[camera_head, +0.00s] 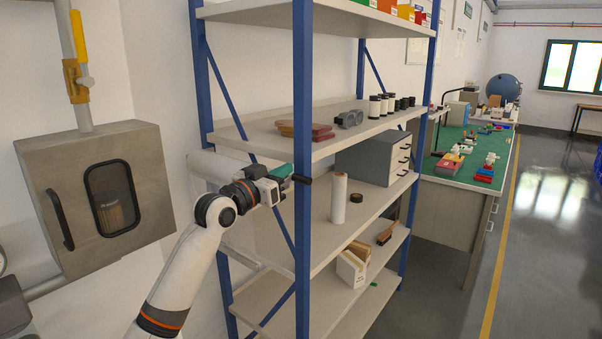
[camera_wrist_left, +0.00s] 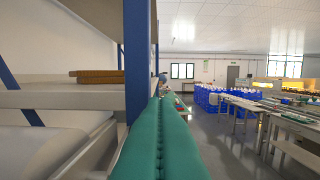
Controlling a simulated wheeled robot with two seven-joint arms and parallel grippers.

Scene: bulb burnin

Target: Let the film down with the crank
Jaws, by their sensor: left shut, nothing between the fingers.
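My left gripper (camera_head: 284,172) is at the near end of a blue-posted shelf rack, beside its front post. Its teal fingers (camera_wrist_left: 160,135) are shut with nothing between them. A small black handle-like piece (camera_head: 302,179) shows by the fingertips, in front of the post; I cannot tell for sure that it is the crank, or whether the fingers touch it. A pale tube-like shape (camera_head: 215,166) lies behind my wrist at the rack's end, mostly hidden; I cannot tell whether it is the rolled film. No lowered film sheet is clearly visible. My right gripper is out of view.
The rack's front post (camera_head: 303,90) and shelf boards stand close to my left arm. A white upright roll (camera_head: 339,197) and a grey drawer unit (camera_head: 372,157) are on a shelf. A wall cabinet (camera_head: 60,190) is at left. The floor at right is open.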

